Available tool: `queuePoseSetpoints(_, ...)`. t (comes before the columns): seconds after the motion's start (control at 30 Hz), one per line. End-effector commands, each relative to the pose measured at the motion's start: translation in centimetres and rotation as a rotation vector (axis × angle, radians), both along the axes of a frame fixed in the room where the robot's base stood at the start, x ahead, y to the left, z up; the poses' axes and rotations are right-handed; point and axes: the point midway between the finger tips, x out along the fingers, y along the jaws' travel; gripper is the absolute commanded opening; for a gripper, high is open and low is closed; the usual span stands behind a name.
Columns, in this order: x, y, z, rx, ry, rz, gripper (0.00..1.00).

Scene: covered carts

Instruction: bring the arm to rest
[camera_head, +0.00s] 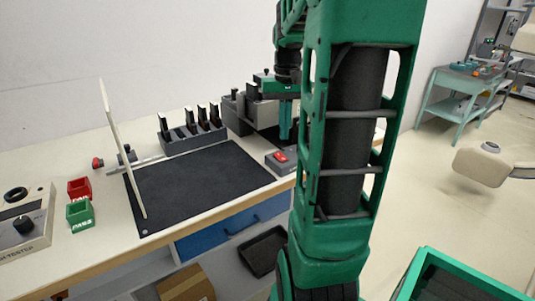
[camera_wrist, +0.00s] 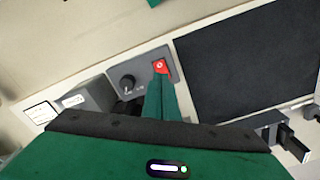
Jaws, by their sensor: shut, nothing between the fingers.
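My gripper (camera_head: 285,120) hangs with its fingers pointing down over the back right of the workbench, partly hidden by my green arm in the head view. In the wrist view its two green fingers (camera_wrist: 162,98) lie together, shut with nothing between them. The red switch (camera_head: 280,156) also shows in the head view, in front of the gripper. My arm rises in front of the bench's right end.
A black mat (camera_head: 205,180) covers the bench's middle, with a thin white panel (camera_head: 120,150) upright at its left. A grey rack (camera_head: 193,138) with black-topped items stands behind. Red (camera_head: 79,189) and green (camera_head: 80,215) bins sit left. A green table (camera_head: 455,85) stands far right beyond open floor.

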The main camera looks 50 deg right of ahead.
Motion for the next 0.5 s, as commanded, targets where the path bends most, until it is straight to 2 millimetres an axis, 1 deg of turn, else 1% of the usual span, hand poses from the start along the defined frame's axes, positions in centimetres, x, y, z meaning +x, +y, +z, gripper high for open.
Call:
queuePoseSetpoints(0.27, 0.0, 0.0, 0.0, 0.0, 0.0, 0.0, 0.0)
queuePoseSetpoints(0.33, -0.1, 0.4, 0.0, 0.0, 0.0, 0.004, 0.0)
queuePoseSetpoints(0.37, -0.3, 0.7, -0.1, -0.001, 0.0, 0.007, 0.0)
queuePoseSetpoints(0.43, -0.9, 2.1, -0.2, -0.003, 0.001, 0.021, 0.0)
queuePoseSetpoints(0.47, -1.3, 2.9, -0.4, -0.004, 0.001, 0.028, 0.0)
queuePoseSetpoints(0.5, -2.0, 4.1, -0.6, -0.006, 0.003, 0.038, 0.0)
